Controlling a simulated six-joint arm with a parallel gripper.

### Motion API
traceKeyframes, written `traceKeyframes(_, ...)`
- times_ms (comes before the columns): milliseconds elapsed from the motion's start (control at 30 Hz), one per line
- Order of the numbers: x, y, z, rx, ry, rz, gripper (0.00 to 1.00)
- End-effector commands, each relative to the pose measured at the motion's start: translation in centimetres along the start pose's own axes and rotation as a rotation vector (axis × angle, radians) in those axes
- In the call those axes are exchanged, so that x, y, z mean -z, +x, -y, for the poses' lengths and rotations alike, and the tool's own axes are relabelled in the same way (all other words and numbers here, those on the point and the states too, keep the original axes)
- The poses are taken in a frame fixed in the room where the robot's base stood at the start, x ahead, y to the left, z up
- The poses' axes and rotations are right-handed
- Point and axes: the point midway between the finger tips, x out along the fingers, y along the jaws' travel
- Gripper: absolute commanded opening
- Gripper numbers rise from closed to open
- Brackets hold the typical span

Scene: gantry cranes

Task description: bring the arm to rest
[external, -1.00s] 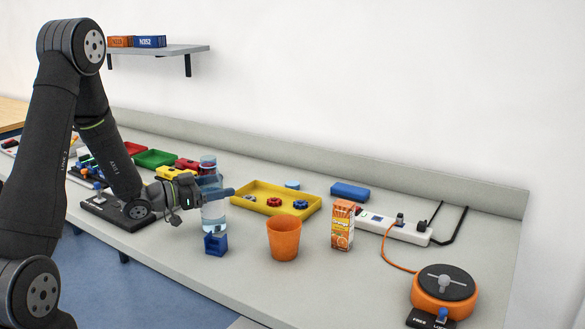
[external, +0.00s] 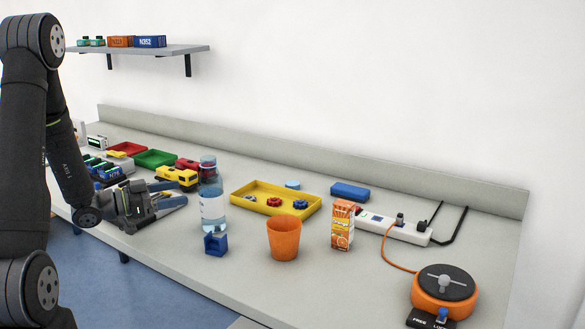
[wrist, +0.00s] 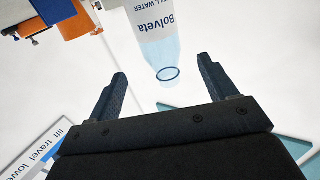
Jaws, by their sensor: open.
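My gripper (external: 178,194) is low over the left part of the bench, pointing right, with its fingers apart. In the wrist view both fingers (wrist: 162,75) show spread, with nothing held between them. The clear water bottle (external: 211,200) stands upright on the bench just right of the fingertips. In the wrist view the bottle (wrist: 157,35) shows beyond the fingers, and a gap appears to separate them.
A yellow tray (external: 246,205) lies behind. Yellow and red toy pieces (external: 177,177) sit behind my gripper.

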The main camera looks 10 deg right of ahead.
Motion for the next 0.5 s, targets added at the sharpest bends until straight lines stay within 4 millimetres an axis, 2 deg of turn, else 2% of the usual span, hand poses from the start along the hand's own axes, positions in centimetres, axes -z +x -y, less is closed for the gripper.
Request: traceKeyframes(500, 0.0, 0.03, -0.03, -0.001, 0.0, 0.0, 0.78)
